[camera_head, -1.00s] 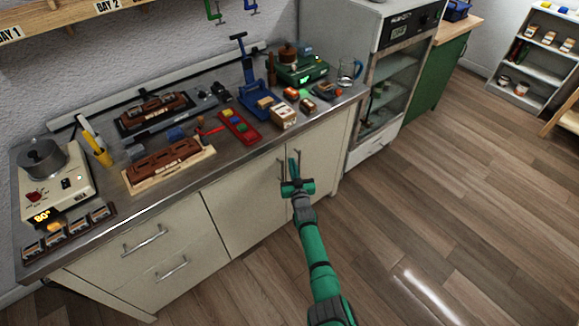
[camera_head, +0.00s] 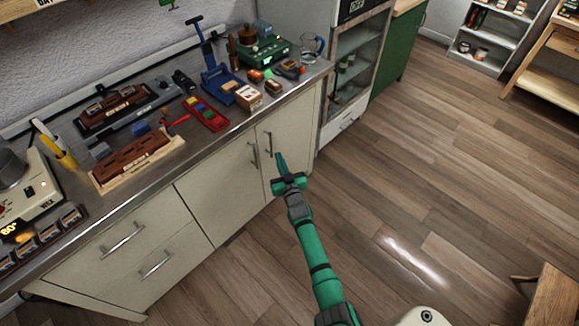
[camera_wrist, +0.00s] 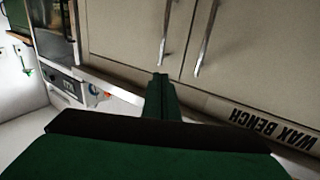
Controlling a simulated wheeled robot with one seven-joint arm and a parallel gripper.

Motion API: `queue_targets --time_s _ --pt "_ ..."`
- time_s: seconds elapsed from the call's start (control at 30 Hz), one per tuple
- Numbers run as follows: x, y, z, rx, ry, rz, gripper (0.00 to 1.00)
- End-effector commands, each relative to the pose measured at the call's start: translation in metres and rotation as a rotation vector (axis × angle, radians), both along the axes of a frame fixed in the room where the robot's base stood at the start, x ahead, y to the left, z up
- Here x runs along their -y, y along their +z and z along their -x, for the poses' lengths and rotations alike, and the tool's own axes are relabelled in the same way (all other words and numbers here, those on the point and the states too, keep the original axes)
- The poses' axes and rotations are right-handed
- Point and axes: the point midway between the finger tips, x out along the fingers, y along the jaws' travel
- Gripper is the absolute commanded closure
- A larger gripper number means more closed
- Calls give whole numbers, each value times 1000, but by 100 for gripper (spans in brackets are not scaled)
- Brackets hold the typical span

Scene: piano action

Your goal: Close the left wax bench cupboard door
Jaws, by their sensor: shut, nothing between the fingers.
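The wax bench's left cupboard door (camera_head: 222,186) is a cream panel beside the drawers. It looks flush or nearly flush with the front; a small gap cannot be ruled out. Its upright metal handle (camera_head: 253,153) is near its right edge. The right door (camera_head: 294,140) has its own handle (camera_head: 268,144) close by. My green gripper (camera_head: 279,157) is shut and empty, in front of the right door, just right of both handles. The wrist view is upside down: the left door (camera_wrist: 250,55) is on the right, its handle (camera_wrist: 206,40) beyond my fingertips (camera_wrist: 160,76).
Tools, trays and wax pieces crowd the worktop (camera_head: 222,140). Drawers with handles (camera_head: 122,240) are left of the cupboard. A glass-fronted cabinet (camera_head: 355,65) stands to the right. The wooden floor (camera_head: 430,180) is open, with a wooden stand (camera_head: 548,300) at the lower right.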

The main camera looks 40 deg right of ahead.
Motion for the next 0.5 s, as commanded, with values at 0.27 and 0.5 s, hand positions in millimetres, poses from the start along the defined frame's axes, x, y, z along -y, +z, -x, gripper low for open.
queue_targets --time_s 0.27,0.5 --pt "8 0 25 0 -7 -1 100" --pt "11 0 41 0 -7 0 100"
